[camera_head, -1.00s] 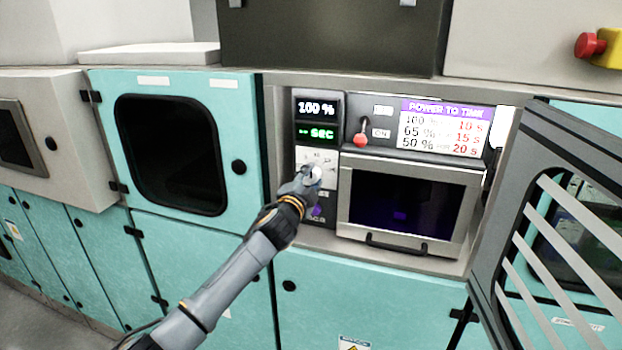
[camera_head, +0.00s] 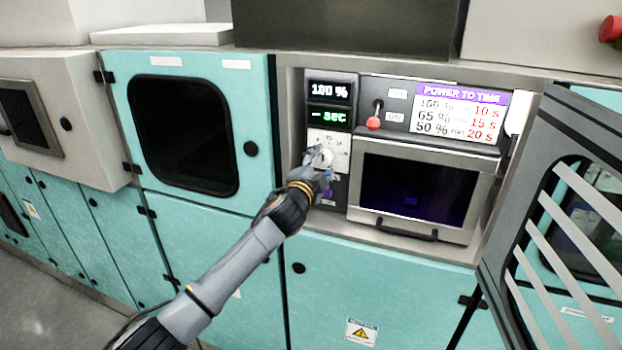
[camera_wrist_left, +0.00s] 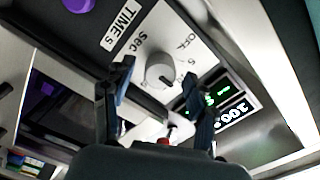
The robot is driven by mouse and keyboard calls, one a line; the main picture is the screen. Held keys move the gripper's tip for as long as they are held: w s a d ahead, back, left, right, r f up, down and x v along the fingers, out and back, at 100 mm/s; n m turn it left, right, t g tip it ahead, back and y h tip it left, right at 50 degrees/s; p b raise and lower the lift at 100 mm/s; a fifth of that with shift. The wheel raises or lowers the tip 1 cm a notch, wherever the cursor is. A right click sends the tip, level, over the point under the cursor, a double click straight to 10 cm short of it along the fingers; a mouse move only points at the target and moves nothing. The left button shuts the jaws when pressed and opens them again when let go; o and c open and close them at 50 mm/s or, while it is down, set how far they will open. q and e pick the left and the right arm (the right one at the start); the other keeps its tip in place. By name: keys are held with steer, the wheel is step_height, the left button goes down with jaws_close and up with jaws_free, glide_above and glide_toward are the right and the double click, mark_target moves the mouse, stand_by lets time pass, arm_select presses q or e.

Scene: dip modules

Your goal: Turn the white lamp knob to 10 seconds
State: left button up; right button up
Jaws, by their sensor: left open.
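The white lamp knob (camera_head: 323,157) sits on a white dial plate (camera_head: 341,141) on the control panel, below two small displays. In the left wrist view the knob (camera_wrist_left: 159,70) shows clearly between my finger tips, with the marks OFF and 5 on the plate near it. My left gripper (camera_head: 320,163) is open, its fingers on either side of the knob; whether they touch it I cannot tell. The upper display (camera_head: 330,90) reads 100 %. The green display (camera_head: 330,117) shows a dash and SEC. My right gripper is not in view.
A purple knob (camera_head: 327,194) is below the dial plate. A red-tipped lever (camera_head: 374,122) and a POWER TO TIME sign (camera_head: 458,112) stand to the right, listing 100 % with 10 s. A dark-windowed door (camera_head: 425,190) is below them. A striped open door (camera_head: 560,215) is at far right.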

arm_select(q)
steer(key=v, duration=1)
steer(key=shift+s+a, duration=0.15)
steer(key=shift+s, duration=0.25)
